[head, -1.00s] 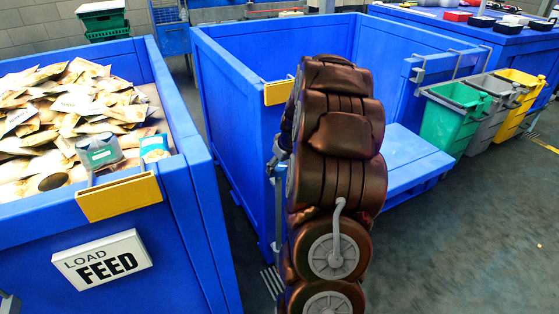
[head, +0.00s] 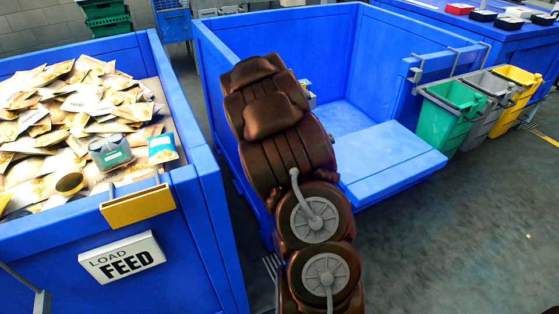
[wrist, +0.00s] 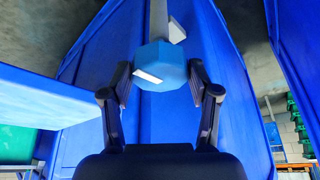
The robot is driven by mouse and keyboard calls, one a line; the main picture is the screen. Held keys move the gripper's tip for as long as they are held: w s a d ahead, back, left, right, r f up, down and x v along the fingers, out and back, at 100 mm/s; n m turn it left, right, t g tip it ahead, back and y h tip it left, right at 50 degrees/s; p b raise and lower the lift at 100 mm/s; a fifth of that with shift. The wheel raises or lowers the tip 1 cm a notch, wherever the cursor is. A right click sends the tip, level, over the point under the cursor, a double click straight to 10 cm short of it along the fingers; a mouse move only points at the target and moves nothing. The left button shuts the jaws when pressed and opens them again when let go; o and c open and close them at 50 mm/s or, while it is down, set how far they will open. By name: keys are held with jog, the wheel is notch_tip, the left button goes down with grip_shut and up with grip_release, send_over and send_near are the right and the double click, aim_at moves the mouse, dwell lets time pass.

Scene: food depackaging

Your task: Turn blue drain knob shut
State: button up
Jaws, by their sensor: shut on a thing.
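The light-blue drain knob (wrist: 160,65), faceted with a white stripe on its face, is in the upper middle of the wrist view. A grey stem or pipe (wrist: 158,20) runs up behind it. My gripper (wrist: 160,80) has its two black fingers on either side of the knob, shut on it. In the head view my brown arm covers the gripper and the knob, so neither can be made out there.
A large blue open bin (head: 375,75) with a low front ledge (head: 390,165) stands around my arm. The feed bin (head: 215,215) with packets is at left. Green (head: 445,115), grey (head: 490,90) and yellow (head: 522,85) bins stand at right. Floor at lower right is clear.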

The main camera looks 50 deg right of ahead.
jog(key=shift+m, duration=0.5)
jog(key=shift+p, duration=0.3)
jog(key=o, duration=0.9)
jog(key=v, duration=1.2)
jog(key=shift+w, duration=0.2)
jog(key=shift+g, duration=0.3)
